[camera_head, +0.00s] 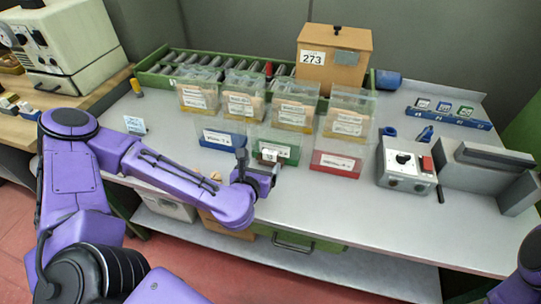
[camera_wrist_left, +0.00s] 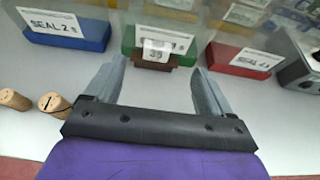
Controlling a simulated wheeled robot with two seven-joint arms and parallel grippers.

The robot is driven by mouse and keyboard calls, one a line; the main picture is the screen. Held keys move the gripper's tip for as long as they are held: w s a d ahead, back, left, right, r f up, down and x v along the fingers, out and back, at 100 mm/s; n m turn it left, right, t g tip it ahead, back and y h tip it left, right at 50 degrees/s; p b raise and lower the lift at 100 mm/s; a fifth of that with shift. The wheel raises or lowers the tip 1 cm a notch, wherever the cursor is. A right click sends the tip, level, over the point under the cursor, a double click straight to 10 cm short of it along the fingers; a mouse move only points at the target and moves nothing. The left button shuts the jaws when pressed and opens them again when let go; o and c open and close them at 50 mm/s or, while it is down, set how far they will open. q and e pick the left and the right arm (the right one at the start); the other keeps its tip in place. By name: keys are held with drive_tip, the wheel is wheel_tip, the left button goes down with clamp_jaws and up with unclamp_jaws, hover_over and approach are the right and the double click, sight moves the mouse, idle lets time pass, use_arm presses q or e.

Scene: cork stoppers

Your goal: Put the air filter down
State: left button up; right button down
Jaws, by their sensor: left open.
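My left gripper (camera_head: 264,172) is over the front of the grey bench, in front of the green bin. In the left wrist view its two grey fingers (camera_wrist_left: 158,72) stand wide apart with nothing between them. Just beyond the fingertips, a small brown block with a white tag (camera_wrist_left: 156,52) sits against the front of the green bin (camera_wrist_left: 128,40). I cannot make out anything that is clearly an air filter. My right gripper is not in view.
A blue bin (camera_wrist_left: 66,34) labelled SEAL 2 and a red bin (camera_wrist_left: 240,62) flank the green one. A wooden box marked 273 (camera_head: 333,60) and a grey control box (camera_head: 405,168) stand farther right.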

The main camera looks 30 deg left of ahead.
sight(269, 155)
use_arm(q)
drive_tip(key=p+x, duration=0.1)
drive_tip(key=x, duration=0.3)
drive_tip(key=f+p+x, duration=0.1)
drive_tip(key=x, duration=0.4)
drive_tip(key=shift+s+a, duration=0.1)
drive_tip(key=shift+a, duration=0.05)
drive_tip(key=shift+w+f, duration=0.15)
drive_tip(key=shift+w, duration=0.05)
drive_tip(key=c, duration=1.2)
